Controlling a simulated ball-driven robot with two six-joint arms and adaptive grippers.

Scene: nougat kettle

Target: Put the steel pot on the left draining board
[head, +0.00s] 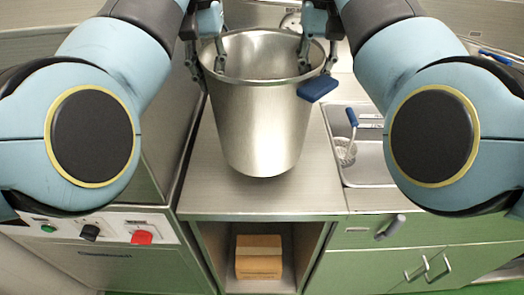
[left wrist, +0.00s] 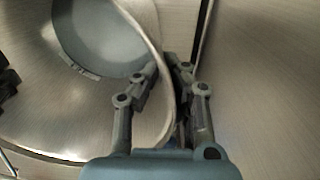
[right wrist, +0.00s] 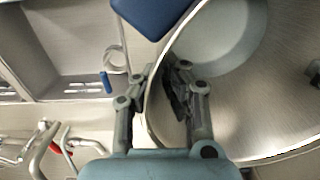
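The steel pot (head: 258,125) is upright over the left draining board (head: 215,190), in the middle of the head view. I cannot tell whether its base touches the board. My left gripper (head: 207,66) has its fingers on either side of the pot's left rim; the left wrist view shows the fingers (left wrist: 165,72) closed about the rim. My right gripper (head: 317,68) is at the opposite rim, and the right wrist view shows its fingers (right wrist: 158,82) on both sides of the wall. The pot looks empty inside.
A sink (head: 368,160) is right of the board, with a blue-handled strainer (head: 346,152) in it. A blue flat piece (head: 318,88) shows beside the pot's right rim. A cardboard box (head: 259,257) sits in the open cupboard below. A steel appliance (head: 120,235) with knobs is at left.

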